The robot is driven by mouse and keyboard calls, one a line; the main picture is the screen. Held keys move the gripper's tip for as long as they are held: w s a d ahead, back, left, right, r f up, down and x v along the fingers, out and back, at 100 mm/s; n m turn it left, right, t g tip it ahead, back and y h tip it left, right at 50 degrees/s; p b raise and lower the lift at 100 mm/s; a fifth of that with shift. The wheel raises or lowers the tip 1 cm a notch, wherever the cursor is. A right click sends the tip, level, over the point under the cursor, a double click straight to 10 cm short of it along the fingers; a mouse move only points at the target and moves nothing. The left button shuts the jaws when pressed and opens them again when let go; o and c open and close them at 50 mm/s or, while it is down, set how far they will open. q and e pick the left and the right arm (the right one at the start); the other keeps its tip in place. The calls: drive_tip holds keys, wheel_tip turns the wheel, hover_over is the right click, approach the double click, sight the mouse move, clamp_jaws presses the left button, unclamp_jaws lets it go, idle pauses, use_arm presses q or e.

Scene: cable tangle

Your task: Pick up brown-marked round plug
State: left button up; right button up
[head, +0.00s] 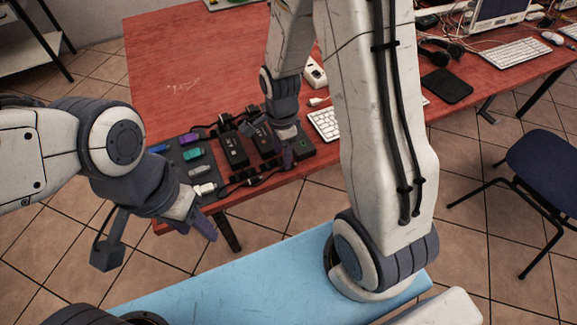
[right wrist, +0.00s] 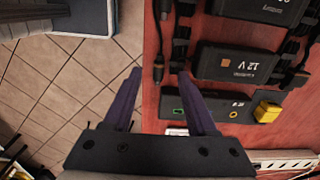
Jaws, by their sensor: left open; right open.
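A dark round plug (right wrist: 158,73) on a black cable hangs near the table edge in the right wrist view. It seems to carry a small brownish band, but it is too small to be sure. My right gripper (right wrist: 159,74) is open, with its purple fingertips on either side of the plug; I cannot tell whether they touch it. In the head view my right gripper (head: 286,158) is over the table's front edge, and the plug cannot be made out there. My left gripper (head: 198,222) is open and empty, in front of the table's left part.
A dark box (right wrist: 215,109) with a green mark sits beside a yellow connector (right wrist: 267,112). Coloured connectors, including a teal one (head: 193,154), lie left on the red table (head: 190,70). The table's back left is clear.

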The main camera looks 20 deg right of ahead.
drive_tip(key=f, duration=0.2)
drive_tip(key=d+f, duration=0.1)
drive_tip(key=f, duration=0.1)
drive_tip(key=shift+s, duration=0.1)
drive_tip(key=shift+a+f, duration=0.1)
drive_tip(key=shift+f, duration=0.4)
clamp_jaws()
drive_tip(key=shift+r, duration=0.1)
